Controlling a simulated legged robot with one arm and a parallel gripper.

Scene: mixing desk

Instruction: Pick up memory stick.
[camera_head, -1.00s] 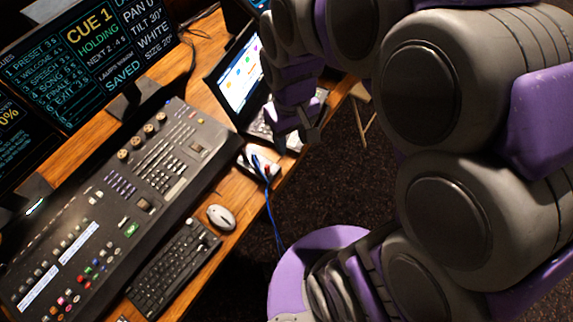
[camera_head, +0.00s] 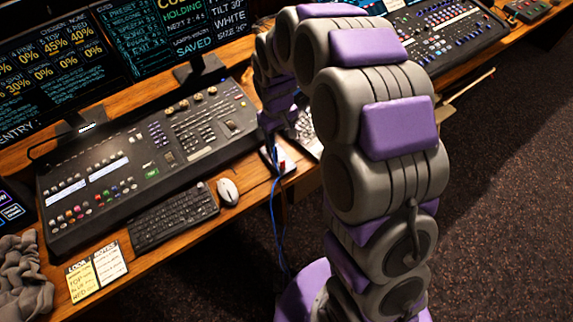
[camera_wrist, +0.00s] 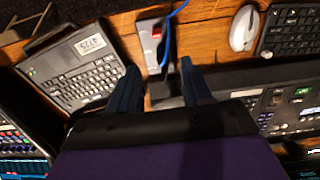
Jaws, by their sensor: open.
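In the head view my wrist hangs just behind the device, and the fingertips are hard to make out.
A lighting console (camera_head: 160,150) lies left of the device, with a mouse (camera_head: 228,191) and black keyboard (camera_head: 175,219) in front. A laptop (camera_wrist: 75,70) lies close on the other side. The blue cable (camera_head: 273,205) hangs over the desk edge.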

